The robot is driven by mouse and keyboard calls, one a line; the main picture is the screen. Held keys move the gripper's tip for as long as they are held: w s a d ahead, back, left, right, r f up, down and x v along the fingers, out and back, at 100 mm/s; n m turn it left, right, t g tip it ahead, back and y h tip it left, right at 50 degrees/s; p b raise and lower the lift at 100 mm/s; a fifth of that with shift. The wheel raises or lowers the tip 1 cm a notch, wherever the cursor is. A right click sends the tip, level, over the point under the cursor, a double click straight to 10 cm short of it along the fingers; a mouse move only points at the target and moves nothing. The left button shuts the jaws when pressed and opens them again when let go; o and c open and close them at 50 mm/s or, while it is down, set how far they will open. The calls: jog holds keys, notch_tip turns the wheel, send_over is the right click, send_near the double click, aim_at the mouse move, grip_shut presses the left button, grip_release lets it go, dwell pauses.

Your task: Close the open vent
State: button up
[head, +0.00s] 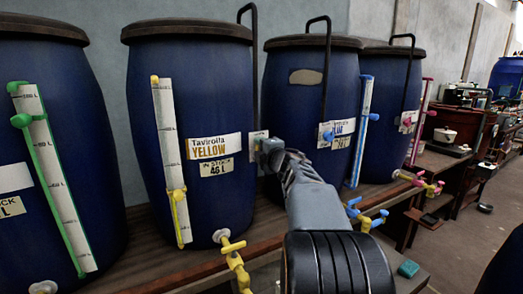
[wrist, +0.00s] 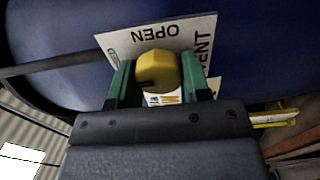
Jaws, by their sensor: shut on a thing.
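The vent knob is a yellow round knob (wrist: 157,68) with a dark mark on its left side in the wrist view. It sits in front of a white plate (wrist: 190,38) reading "OPEN" and "VENT", upside down, on a blue vat. My gripper (wrist: 158,77) has its green fingers on both sides of the knob, shut on it. In the head view my gripper (head: 267,147) reaches the plate (head: 256,137) at the right side of the vat (head: 185,90) labelled "YELLOW", 46 L. The knob is hidden there by my gripper.
Other blue vats (head: 45,110) (head: 292,100) stand close on both sides on a wooden bench (head: 175,262). A black pipe (head: 254,70) rises just behind my gripper. A yellow tap (head: 235,262) and blue taps (head: 365,215) stick out in front. The floor (head: 460,240) at right is partly clear.

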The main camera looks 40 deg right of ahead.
jog(key=o, duration=0.9)
jog(key=s, duration=0.4)
jog(key=s+a, duration=0.1)
jog(key=s, duration=0.4)
jog(key=s+a, duration=0.1)
jog(key=s, duration=0.3)
jog(key=shift+s+p, duration=0.35)
jog(key=shift+p, duration=0.05)
jog(key=w+a+m+g+h+p, duration=0.2)
jog(key=a+m+g+h+p, duration=0.4)
jog(key=m+p, duration=0.5)
jog(key=s+a+f+m+g+y+p, duration=0.1)
jog(key=s+a+f+m+g+y, duration=0.1)
jog(key=a, duration=0.4)
jog(key=s+a+f+m+g+y+p, duration=0.1)
jog(key=s+a+f+g+y+p, duration=0.1)
jog(key=s+a, duration=0.4)
jog(key=s+a+f+m+g+y+p, duration=0.2)
jog(key=s+a+f+g+y, duration=0.1)
jog(key=a, duration=0.3)
jog(key=shift+s+a+f+m+g+y, duration=0.15)
jog(key=shift+s+g+y, duration=0.2)
jog(key=shift+y, duration=0.1)
jog(key=shift+s+a+f+m+g+y, duration=0.15)
jog(key=shift+s+g+y, duration=0.15)
jog(key=shift+y, duration=0.15)
